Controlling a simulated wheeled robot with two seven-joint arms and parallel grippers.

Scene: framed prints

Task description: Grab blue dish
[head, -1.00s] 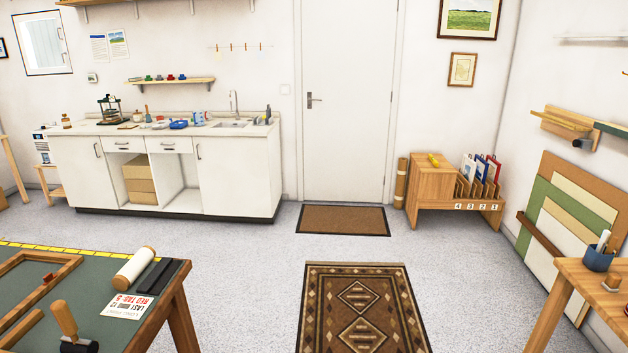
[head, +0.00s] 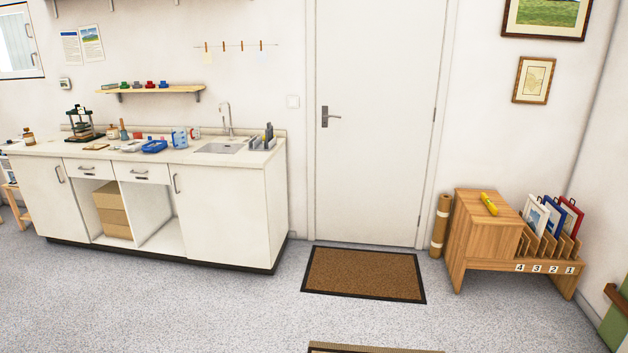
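A small blue dish (head: 154,146) sits on the white counter (head: 50,146) along the back wall, left of the sink. It looks like a shallow tray, and what it holds is too small to tell. A clear bluish jug (head: 179,138) stands just right of it, and a pale flat item (head: 131,146) lies on its left. Neither of my grippers shows in the head view.
A sink (head: 220,148) with a tap is set in the counter's right part. A brown doormat (head: 364,273) lies before the door. A wooden rack (head: 487,240) with framed prints stands at right. The grey floor before the counter is clear.

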